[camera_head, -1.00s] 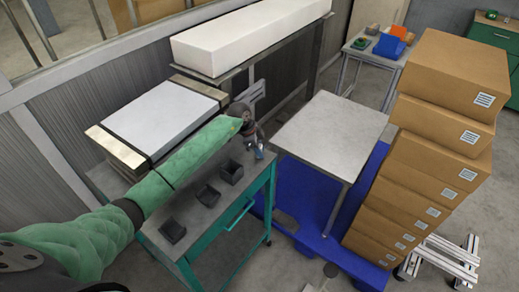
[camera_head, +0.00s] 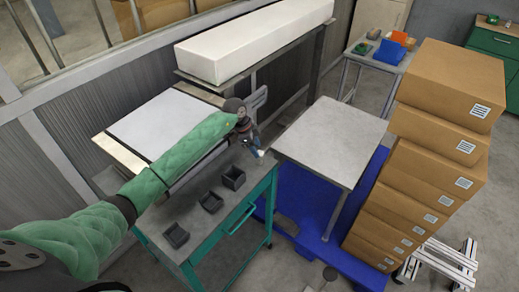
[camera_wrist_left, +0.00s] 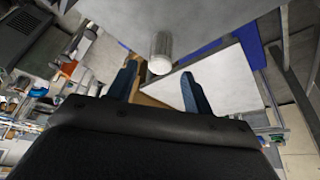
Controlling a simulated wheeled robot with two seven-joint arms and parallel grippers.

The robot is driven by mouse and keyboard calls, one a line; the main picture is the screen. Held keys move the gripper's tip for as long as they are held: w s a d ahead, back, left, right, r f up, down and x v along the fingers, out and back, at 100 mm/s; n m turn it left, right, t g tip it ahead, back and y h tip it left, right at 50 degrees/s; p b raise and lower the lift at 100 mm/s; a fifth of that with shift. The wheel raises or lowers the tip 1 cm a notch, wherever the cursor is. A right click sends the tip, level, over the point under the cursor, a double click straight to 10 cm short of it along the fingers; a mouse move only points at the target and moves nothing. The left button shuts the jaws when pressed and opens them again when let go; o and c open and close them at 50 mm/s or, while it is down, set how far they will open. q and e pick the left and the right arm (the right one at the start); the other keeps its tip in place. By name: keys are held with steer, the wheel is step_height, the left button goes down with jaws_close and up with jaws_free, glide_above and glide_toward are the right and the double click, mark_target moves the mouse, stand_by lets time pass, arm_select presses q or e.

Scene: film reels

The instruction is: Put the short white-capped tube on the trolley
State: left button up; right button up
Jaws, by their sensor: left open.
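The trolley (camera_head: 222,232) has a grey top and teal frame on castors, in the lower middle of the head view. My left gripper (camera_head: 257,151) is over its far corner, its fingers open and empty. In the left wrist view, the open fingers of the left gripper (camera_wrist_left: 160,88) point toward a short clear tube with a whitish end (camera_wrist_left: 161,54). The tube is ahead of the gap, apart from both fingers, against a grey surface; I cannot tell whether it stands on that surface. I cannot make out the tube in the head view. My right gripper is out of view.
Several small dark bins (camera_head: 210,202) sit on the trolley. A grey table (camera_head: 332,140) stands close to its right, above a blue pallet (camera_head: 292,200). Stacked cartons (camera_head: 425,165) stand farther right. A long white block (camera_head: 255,42) lies on a shelf behind.

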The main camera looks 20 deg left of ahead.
arm_select(q)
steer(key=v, duration=0.6)
steer(key=shift+p, duration=0.3)
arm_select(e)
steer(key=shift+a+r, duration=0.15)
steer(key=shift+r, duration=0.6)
arm_select(q)
steer(key=shift+a, duration=0.1)
